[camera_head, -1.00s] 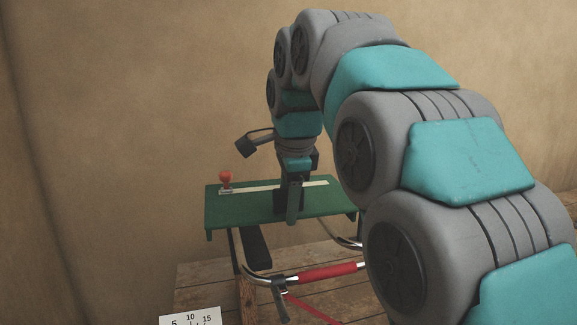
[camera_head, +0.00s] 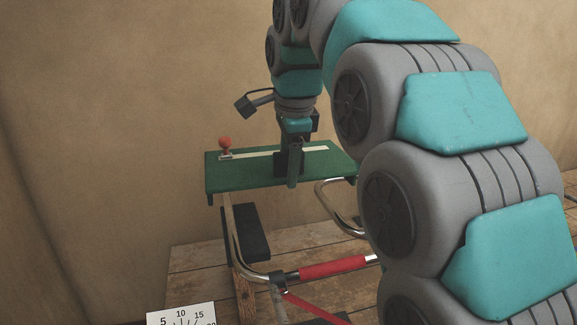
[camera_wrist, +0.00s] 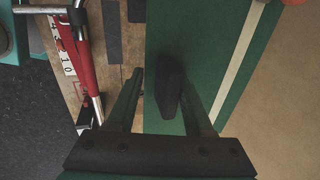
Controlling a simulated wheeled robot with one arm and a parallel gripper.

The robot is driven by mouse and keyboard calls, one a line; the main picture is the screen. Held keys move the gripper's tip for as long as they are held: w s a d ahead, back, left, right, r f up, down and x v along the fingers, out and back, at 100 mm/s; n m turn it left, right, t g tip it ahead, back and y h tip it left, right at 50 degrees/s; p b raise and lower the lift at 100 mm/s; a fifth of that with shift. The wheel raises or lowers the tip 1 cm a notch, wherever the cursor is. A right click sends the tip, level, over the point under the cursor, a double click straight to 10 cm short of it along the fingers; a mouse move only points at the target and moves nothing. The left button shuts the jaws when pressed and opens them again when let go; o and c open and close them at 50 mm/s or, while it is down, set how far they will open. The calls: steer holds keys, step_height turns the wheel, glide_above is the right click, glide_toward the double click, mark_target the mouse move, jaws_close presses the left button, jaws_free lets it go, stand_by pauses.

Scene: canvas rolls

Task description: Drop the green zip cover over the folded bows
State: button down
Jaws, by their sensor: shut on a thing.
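The green zip cover (camera_head: 240,178) is a flat, stiff-looking panel with a pale zip strip (camera_head: 260,154) and a red knob (camera_head: 225,142) at the strip's left end. My gripper (camera_head: 292,165) is shut on the cover by a black grip piece (camera_wrist: 168,92), which sits between the fingers in the wrist view. The cover is held roughly level, above and apart from the folded bows. The bows are chrome tubes (camera_head: 330,200) with a red sleeve (camera_head: 335,267). The cover hides part of them. The red sleeve also shows left of the cover in the wrist view (camera_wrist: 75,62).
A wooden plank surface (camera_head: 205,264) lies below. A white number card (camera_head: 180,314) is at the lower left, and a dark block (camera_head: 245,235) lies beneath the cover. The tan wall (camera_head: 110,110) stands behind. My arm covers the right side.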

steer(key=shift+f+b, duration=0.9)
steer(key=shift+f, duration=0.75)
steer(key=shift+f+b, duration=0.55)
steer(key=shift+f, duration=0.65)
step_height(320, 180, down, 6)
steer(key=b, duration=0.1)
steer(key=shift+f, duration=0.15)
stand_by(2.8)
steer(key=shift+c, duration=1.1)
jaws_free()
steer(key=v, duration=0.7)
steer(key=shift+r, duration=0.45)
